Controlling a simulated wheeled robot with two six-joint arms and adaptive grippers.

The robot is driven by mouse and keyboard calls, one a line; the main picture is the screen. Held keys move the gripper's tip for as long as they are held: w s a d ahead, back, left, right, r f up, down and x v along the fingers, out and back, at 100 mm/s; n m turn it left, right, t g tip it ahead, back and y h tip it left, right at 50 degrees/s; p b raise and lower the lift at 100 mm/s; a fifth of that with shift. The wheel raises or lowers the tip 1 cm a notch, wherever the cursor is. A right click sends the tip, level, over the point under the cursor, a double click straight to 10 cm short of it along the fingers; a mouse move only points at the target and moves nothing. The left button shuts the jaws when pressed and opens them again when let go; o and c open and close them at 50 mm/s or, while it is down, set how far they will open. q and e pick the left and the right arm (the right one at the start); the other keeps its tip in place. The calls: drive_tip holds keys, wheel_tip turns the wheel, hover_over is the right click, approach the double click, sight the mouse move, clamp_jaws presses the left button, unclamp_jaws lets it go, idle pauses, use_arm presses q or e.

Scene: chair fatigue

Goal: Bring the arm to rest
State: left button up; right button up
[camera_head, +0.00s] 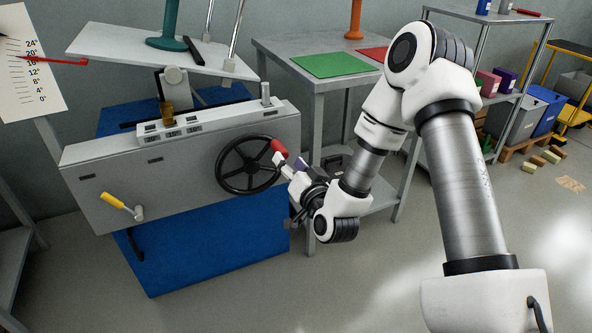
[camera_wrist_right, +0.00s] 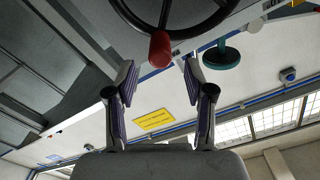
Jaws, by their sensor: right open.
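My right arm (camera_head: 448,155) comes in from the right, bent at a high elbow, and reaches down to the machine. My right gripper (camera_head: 287,172) is beside the black handwheel (camera_head: 221,166) and its red knob (camera_head: 279,148). In the right wrist view my right gripper (camera_wrist_right: 158,76) is open, its two purple-lined fingers wide apart with nothing between them. The red knob (camera_wrist_right: 160,48) shows just beyond the fingertips, near the middle; I cannot tell whether a finger touches it. The handwheel (camera_wrist_right: 208,24) fills the top of that view. My left gripper is not in view.
The grey machine (camera_head: 185,180) stands on a blue base (camera_head: 215,250), with a yellow-handled crank (camera_head: 113,200) at its left. A tilted plate (camera_head: 110,45) is above it. A grey table (camera_head: 280,45) with a green mat (camera_head: 333,65) stands close behind my forearm. Floor at the front is clear.

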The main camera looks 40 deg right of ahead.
drive_tip(key=v, duration=0.4)
idle(0.3)
